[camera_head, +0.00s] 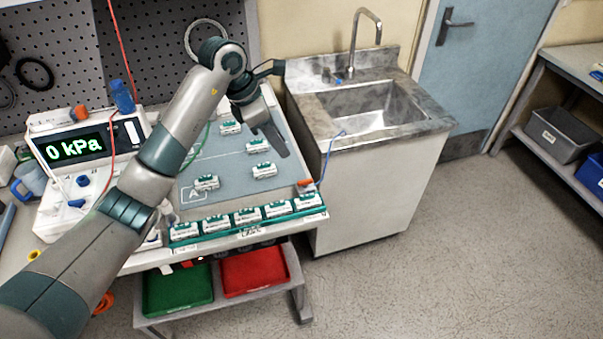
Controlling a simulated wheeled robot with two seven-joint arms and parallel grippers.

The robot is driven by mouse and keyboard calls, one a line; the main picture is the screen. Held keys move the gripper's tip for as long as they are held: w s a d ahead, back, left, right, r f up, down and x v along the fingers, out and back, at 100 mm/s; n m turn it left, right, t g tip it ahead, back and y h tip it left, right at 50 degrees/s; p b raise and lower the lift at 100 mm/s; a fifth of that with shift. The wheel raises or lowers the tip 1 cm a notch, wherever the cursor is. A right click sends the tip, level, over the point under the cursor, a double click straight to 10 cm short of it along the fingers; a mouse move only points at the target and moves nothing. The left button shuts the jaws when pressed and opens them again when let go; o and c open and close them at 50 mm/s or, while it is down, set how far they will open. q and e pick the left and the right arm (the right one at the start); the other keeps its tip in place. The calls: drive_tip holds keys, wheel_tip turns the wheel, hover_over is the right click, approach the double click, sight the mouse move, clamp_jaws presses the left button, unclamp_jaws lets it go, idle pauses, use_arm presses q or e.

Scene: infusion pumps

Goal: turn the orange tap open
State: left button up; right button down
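A small orange part (305,185), which looks like a tap, sits at the right front edge of the grey board (222,165), beside a thin blue line. Another orange knob (80,112) is on top of the pressure unit (75,148), whose green display reads 0 kPa. I cannot tell for certain which is the task's tap, nor its handle position. My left gripper (280,108) is over the back right of the board, its two dark fingers spread apart with nothing between them. It is apart from both orange parts. My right gripper is not in view.
Several white and green modules lie on the board and in a row (247,217) at its front. A sink unit (365,125) stands right of the bench. Green (178,290) and red (254,271) trays sit below. The floor at right is clear.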

sight(305, 180)
use_arm(q)
drive_tip(key=p+x, duration=0.4)
drive_tip(key=x, duration=0.9)
drive_tip(key=shift+d+f+p, duration=0.25)
drive_tip(key=shift+f+p, duration=0.05)
drive_tip(key=shift+p, duration=0.1)
drive_tip(key=shift+w+d+f, duration=0.1)
drive_tip(key=shift+d+f, duration=0.1)
drive_tip(key=shift+f, duration=0.4)
clamp_jaws()
